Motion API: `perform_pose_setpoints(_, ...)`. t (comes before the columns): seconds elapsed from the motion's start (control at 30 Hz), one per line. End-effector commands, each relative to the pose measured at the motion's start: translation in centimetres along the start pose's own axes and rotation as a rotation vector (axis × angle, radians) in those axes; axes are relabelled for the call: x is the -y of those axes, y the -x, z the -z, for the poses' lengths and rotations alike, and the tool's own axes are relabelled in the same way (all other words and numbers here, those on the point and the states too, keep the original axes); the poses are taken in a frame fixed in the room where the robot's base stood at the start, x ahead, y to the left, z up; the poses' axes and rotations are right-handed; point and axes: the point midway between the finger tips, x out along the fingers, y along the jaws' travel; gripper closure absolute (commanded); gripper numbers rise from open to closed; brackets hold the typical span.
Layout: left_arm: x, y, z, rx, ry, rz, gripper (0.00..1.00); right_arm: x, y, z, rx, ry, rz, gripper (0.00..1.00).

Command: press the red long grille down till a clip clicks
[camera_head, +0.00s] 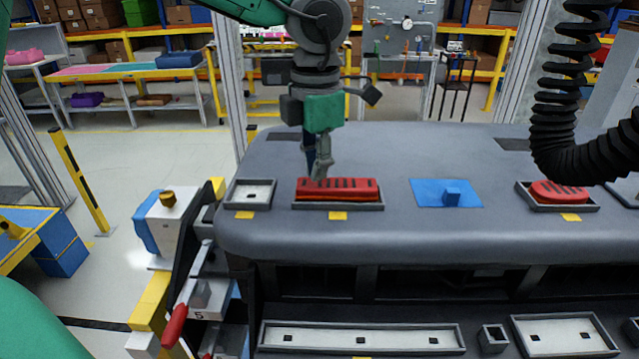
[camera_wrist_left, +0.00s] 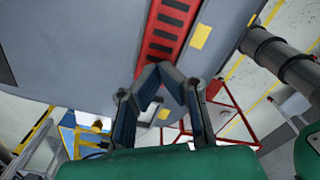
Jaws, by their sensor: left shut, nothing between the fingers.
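The red long grille (camera_head: 352,189) with dark slots sits in a grey tray-like frame (camera_head: 337,206) on top of the dashboard. Its red body stands above the frame's rim; I cannot tell whether any clip is engaged. My left gripper (camera_head: 318,178) points down at the grille's left part, its tips at or just above the surface; contact is unclear. In the left wrist view the grille (camera_wrist_left: 170,32) runs away beyond the shut, empty fingers (camera_wrist_left: 161,72). My right gripper is not in view.
The grey dashboard (camera_head: 390,155) also carries an empty small frame (camera_head: 237,195) at left, a blue plate with a raised block (camera_head: 433,194), and a red oval grille (camera_head: 556,190) in a frame at right. A black coiled hose (camera_head: 560,120) hangs at right. Empty frames (camera_head: 362,325) lie below.

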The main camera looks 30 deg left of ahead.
Motion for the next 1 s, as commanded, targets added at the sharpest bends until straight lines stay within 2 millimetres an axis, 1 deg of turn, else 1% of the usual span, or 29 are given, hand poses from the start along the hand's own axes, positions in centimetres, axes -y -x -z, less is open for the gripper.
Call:
perform_pose_setpoints(0.13, 0.0, -0.2, 0.0, 0.0, 0.001, 0.001, 1.0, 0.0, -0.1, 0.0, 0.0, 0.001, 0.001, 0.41)
perform_pose_setpoints(0.5, 0.8, -0.6, -0.4, -0.004, -0.001, -0.006, 1.0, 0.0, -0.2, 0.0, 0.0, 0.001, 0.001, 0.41)
perform_pose_setpoints(1.0, 0.1, -1.4, 0.0, -0.001, 0.001, 0.001, 1.0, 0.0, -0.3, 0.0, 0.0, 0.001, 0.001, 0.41)
